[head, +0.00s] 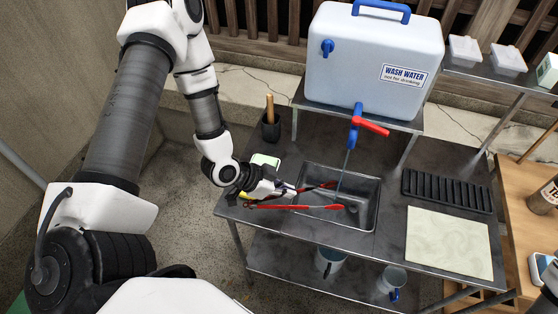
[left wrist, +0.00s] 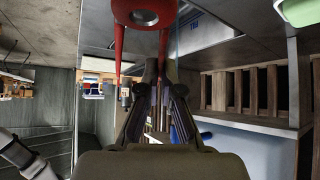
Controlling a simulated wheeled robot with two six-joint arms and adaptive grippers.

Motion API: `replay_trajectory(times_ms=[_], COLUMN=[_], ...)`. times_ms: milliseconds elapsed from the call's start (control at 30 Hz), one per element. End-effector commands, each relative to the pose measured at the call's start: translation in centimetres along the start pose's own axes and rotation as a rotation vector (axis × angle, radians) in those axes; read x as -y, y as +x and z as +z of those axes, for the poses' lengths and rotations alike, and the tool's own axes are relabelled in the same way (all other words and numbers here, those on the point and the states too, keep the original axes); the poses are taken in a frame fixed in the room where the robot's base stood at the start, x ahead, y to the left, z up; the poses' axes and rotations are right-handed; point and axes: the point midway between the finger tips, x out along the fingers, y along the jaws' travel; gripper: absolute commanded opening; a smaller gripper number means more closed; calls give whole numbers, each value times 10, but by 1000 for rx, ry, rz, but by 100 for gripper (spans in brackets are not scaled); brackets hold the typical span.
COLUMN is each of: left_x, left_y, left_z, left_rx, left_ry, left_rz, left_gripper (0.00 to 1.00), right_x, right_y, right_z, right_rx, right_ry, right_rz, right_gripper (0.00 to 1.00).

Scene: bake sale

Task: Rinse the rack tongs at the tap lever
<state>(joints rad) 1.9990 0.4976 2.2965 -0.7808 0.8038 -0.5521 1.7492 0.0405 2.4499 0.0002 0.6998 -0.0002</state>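The red rack tongs (head: 318,207) lie over the left part of the steel sink (head: 368,222), their two red arms spread apart. In the left wrist view the tongs (left wrist: 145,17) show large at the top. My left gripper (head: 287,190) is at the sink's left edge; its fingers (left wrist: 160,95) look closed on one red arm of the tongs. The red tap lever (head: 371,126) sits on the blue tap (head: 353,136) of the wash water container (head: 365,60). A thin bluish stream falls from the tap into the sink, near the tongs. My right gripper is out of view.
A black cup (head: 270,131) with a wooden handle stands at the back left of the metal table. A black ribbed rack (head: 447,190) and a pale board (head: 448,243) lie right of the sink. Mugs (head: 392,280) stand on the lower shelf.

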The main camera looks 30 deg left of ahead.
Motion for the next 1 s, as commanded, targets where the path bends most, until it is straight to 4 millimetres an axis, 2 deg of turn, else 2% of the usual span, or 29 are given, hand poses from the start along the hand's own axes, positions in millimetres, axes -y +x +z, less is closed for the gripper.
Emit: replay_trajectory(times_ms=[33,600,800,1000], left_x=[4,43,54,57], left_y=[7,53,64,67], left_z=[-1,-30,-39,-42], left_rx=[-1,-1,0,0], left_ry=[5,3,2,-1], left_rz=[-1,-1,-1,-1], left_gripper=[0,0,0,0], right_x=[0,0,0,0], right_y=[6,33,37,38], right_z=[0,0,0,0], right_rx=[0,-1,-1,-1], right_ry=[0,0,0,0], right_rz=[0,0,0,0], right_gripper=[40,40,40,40])
